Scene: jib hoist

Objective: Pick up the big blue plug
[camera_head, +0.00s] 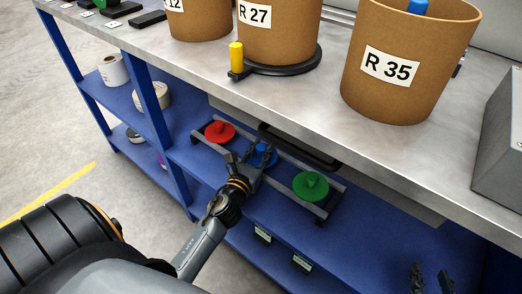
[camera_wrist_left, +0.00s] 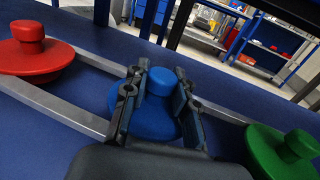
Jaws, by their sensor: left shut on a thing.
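The big blue plug (camera_head: 263,155) sits in the middle of a grey rack on the blue shelf, between a red plug (camera_head: 220,131) and a green plug (camera_head: 311,186). In the left wrist view the blue plug (camera_wrist_left: 160,82) has its knob between the two fingers of my left gripper (camera_wrist_left: 158,92). My left gripper (camera_head: 254,160) is shut on that knob, and the wide base of the plug shows below the fingers. I cannot tell whether the plug is lifted off the rack. Two dark fingertips of my right gripper (camera_head: 431,279) show at the lower right in the head view, apart and empty.
The metal worktop (camera_head: 300,95) overhangs the shelf, with a black handle (camera_head: 300,147) at its edge above the rack. Brown bins labelled R 27 (camera_head: 278,38) and R 35 (camera_head: 405,85) stand on top. A blue post (camera_head: 155,120) stands left of the rack.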

